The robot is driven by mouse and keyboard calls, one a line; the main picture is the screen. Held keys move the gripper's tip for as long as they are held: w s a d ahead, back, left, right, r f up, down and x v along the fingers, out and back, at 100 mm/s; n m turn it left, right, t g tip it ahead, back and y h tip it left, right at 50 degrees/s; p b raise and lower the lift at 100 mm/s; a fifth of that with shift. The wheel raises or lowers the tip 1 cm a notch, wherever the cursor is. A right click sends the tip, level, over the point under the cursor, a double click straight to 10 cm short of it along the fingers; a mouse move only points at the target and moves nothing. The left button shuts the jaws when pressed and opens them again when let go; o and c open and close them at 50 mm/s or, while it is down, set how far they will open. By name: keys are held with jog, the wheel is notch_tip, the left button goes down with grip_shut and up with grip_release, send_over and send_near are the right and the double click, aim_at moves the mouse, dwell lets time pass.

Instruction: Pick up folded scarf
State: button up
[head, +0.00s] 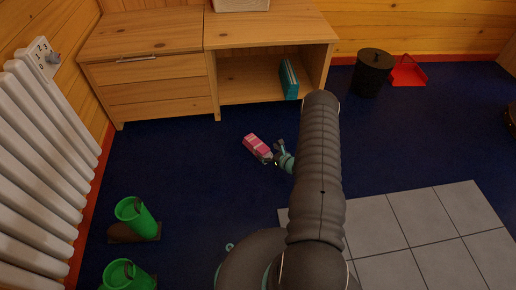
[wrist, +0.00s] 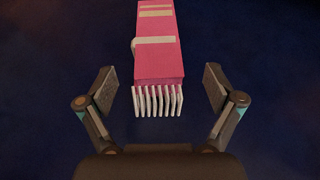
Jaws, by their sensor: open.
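The folded scarf (head: 257,147) is pink with pale stripes and lies on the dark blue floor in front of the wooden cabinet. In the wrist view the scarf (wrist: 159,62) runs away from me, with its white fringe at the near end. My gripper (wrist: 159,90) is open, with one finger on each side of the fringed end. Gaps show between the fingers and the scarf on both sides. In the head view my gripper (head: 275,160) is at the scarf's near right end, partly hidden by my arm.
A wooden cabinet (head: 150,68) with drawers and an open shelf holding teal books (head: 289,79) stands behind. A black bin (head: 372,72) and red dustpan (head: 409,72) are back right. Grey tiles (head: 430,235) lie front right.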

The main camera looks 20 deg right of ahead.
aim_at(262, 149)
jog(key=x, duration=0.5)
jog(key=shift+a+r, duration=0.25)
jog(key=shift+a, duration=0.05)
jog(key=c, duration=1.1)
